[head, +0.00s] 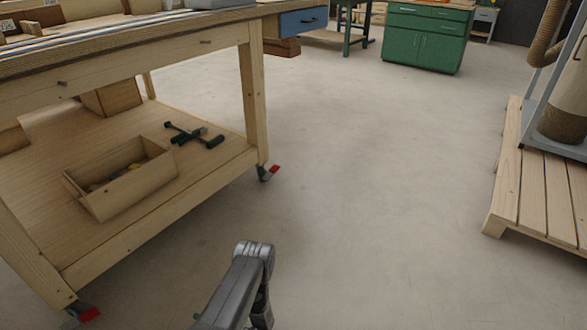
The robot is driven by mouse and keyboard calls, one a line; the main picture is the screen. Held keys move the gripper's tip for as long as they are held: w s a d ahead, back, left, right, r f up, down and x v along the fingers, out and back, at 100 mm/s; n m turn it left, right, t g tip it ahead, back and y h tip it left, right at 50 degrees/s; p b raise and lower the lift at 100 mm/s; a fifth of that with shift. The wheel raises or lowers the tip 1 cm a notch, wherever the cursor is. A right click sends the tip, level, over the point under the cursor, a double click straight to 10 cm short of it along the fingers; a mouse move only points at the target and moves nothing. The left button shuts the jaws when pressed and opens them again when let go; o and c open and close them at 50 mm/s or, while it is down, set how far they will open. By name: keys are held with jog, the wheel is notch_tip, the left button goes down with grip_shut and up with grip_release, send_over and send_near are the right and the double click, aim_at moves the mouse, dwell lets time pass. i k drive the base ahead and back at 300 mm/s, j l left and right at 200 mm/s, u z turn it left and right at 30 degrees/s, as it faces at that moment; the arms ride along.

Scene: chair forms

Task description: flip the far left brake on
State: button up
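A wooden workbench (120,75) on casters stands at the left. One caster with a red brake pedal (274,170) is under the leg at the middle of the picture; the pedal sticks out to the right. Another caster with a red brake pedal (89,314) is under the near leg at the bottom left, partly cut off by the frame edge. Any casters under the bench's other legs are hidden behind the lower shelf. A grey link of my arm rises from the bottom centre, apart from the bench. My gripper does not show.
The lower shelf (215,158) holds an open wooden box (110,200) and green-handled clamps (187,135). A slatted pallet (507,190) with a machine stands at the right. A green cabinet (425,42) is at the back. The floor (385,190) between is clear.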

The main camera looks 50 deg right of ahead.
aim_at(274, 170)
jog(key=i+l, duration=0.2)
jog(key=l, duration=0.3)
jog(key=i+l+z, duration=0.15)
jog(key=l, duration=0.4)
jog(key=i+l, duration=0.2)
jog(key=l, duration=0.25)
jog(key=i+l+z, duration=0.15)
jog(key=l, duration=0.35)
jog(key=i+l, duration=0.3)
jog(key=l, duration=0.15)
jog(key=i+l+z, duration=0.15)
jog(key=l, duration=0.35)
jog(key=i+l, duration=0.35)
jog(key=l+z, duration=0.05)
jog(key=l, duration=0.05)
